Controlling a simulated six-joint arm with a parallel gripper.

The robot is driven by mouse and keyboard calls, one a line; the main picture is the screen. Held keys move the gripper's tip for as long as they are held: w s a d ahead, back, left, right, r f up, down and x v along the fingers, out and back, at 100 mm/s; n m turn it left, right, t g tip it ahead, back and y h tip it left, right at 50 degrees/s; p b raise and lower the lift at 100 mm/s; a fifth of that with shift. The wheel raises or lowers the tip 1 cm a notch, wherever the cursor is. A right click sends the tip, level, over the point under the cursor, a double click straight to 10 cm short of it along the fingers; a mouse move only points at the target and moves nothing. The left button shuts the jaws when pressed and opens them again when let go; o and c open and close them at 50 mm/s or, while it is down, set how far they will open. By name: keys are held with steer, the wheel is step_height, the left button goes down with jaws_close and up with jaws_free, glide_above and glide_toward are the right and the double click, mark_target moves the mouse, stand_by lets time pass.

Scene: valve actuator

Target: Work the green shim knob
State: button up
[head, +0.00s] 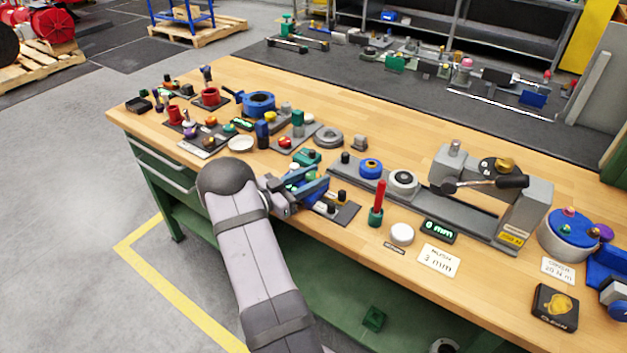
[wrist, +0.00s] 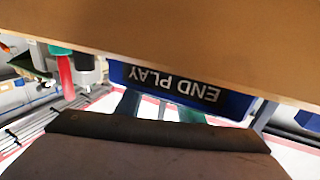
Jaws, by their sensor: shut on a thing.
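My gripper (head: 312,184) reaches over the near edge of the bench, with its blue-grey fingers around a small green knob (head: 311,176), which looks like the green shim knob. The jaws are shut on it, and the fingers hide most of it. A blue block (wrist: 185,90) marked END PLAY, upside down in the wrist view, lies just beyond the fingers. The knob itself does not show clearly in the wrist view.
A dark plate with black and yellow knobs (head: 342,203) lies right of my gripper. A red rod in a green base (head: 378,205), a white puck (head: 402,234) and a 0 mm display (head: 439,231) stand further right. A grey fixture (head: 490,185) stands behind. Bare wood (head: 480,285) lies in front.

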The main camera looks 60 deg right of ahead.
mark_target(307, 180)
stand_by(0.3)
steer(key=o, duration=1.1)
steer(key=shift+c, duration=0.2)
steer(key=shift+v, duration=4)
steer(key=shift+r, duration=0.1)
